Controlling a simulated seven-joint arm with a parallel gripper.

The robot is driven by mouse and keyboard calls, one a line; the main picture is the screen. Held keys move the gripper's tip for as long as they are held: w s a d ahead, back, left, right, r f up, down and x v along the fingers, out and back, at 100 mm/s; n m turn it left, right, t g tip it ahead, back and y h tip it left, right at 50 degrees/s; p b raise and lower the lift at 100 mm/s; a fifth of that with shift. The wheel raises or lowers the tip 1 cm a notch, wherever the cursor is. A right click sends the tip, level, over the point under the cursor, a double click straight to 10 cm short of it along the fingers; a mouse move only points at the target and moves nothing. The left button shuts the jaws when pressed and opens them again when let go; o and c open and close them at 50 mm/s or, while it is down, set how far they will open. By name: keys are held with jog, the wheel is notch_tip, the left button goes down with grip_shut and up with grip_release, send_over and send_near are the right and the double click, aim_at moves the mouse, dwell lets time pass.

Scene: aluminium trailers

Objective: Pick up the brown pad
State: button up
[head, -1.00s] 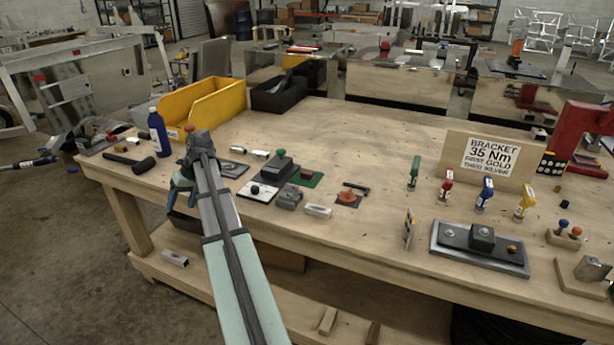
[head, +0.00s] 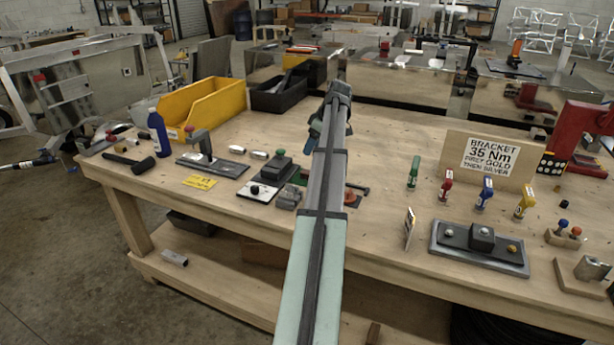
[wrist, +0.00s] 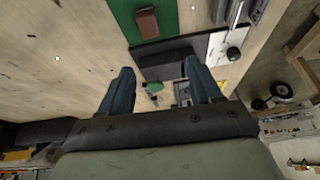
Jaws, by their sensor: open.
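The brown pad (wrist: 146,22) is a small reddish-brown block lying on a green mat (wrist: 122,12) near the top of the wrist view. In the head view my arm covers the spot where it lies, with only a bit of the green mat (head: 297,179) showing. My gripper (wrist: 158,66) has its two blue fingers spread apart with nothing held between them. The pad lies beyond the fingertips in the wrist view, apart from them. In the head view my gripper (head: 317,128) is above the middle of the bench.
A dark block with a green knob (head: 276,166) stands beside the mat. A white plate with a black ball (head: 259,191) is in front of it. A grey plate with an upright handle (head: 207,158) is further left.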

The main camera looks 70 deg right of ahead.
jog(key=s+d, duration=0.1)
jog(key=s, duration=0.2)
send_over(307, 172)
jog(key=s, duration=0.3)
jog(key=f, duration=0.7)
jog(key=shift+w+d+f, duration=0.1)
jog(key=shift+w, duration=0.15)
jog(key=shift+x, duration=2.65)
jog(key=shift+w, duration=0.1)
jog(key=shift+c, duration=0.5)
jog(key=c, duration=1)
